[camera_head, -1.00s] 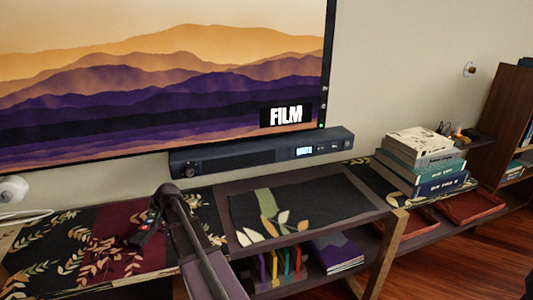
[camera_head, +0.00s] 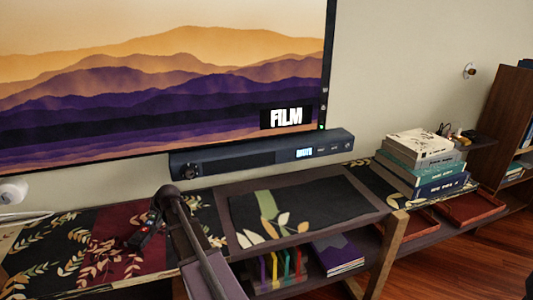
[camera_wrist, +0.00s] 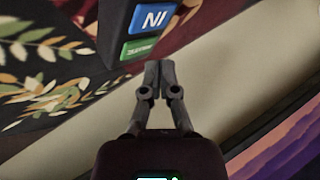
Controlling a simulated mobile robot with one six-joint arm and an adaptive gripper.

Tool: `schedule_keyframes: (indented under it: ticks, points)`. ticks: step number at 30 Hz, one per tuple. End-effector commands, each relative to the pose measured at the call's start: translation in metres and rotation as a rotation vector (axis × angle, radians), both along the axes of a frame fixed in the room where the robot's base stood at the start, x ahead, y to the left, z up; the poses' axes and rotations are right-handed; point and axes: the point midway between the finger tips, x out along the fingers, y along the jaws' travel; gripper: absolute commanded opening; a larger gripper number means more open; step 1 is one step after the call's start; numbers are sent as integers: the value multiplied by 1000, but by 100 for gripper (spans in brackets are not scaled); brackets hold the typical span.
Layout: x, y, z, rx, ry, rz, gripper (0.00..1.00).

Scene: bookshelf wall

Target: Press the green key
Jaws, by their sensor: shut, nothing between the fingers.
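In the wrist view, the green key (camera_wrist: 139,48) is a small rounded tile with tiny pale lettering too small to read. In the head view, my arm reaches down to the left over the patterned shelf top; a small dark shape (camera_head: 143,236) lies there, and the green key cannot be made out.
A large screen (camera_head: 160,80) hangs on the wall above a soundbar (camera_head: 245,157) with a lit display. A leaf-patterned cloth (camera_head: 40,250) covers the shelf top. Stacked books (camera_head: 420,175) stand to the right. Coloured books (camera_head: 280,265) sit on the lower shelf.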

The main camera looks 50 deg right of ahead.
Motion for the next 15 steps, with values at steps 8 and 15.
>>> schedule_keyframes:
  ticks: [8,15]
  points:
    - [0,0,0,0,0,0,0]
    - [-1,0,-6,0,0,0,0]
